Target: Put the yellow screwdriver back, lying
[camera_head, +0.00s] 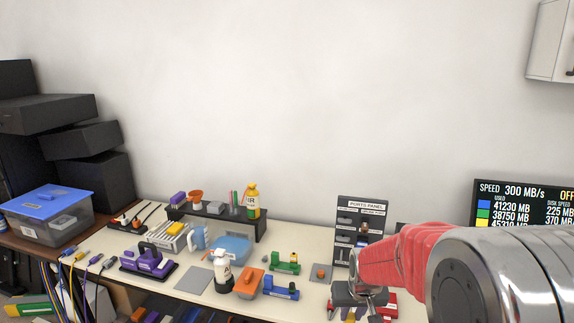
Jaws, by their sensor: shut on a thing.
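My gripper (361,300) is at the bottom of the view, right of centre, pointing down over the front of the bench. It is shut on a yellow thing (350,318), which I take for the yellow screwdriver. Only a small part of it shows at the bottom edge, so its length and tilt are hidden. My red and silver arm covers the bench's right side. A red item (388,307) shows just right of the gripper, partly hidden.
A dark shelf (217,222) stands behind. A grey mat (194,279) is bare.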

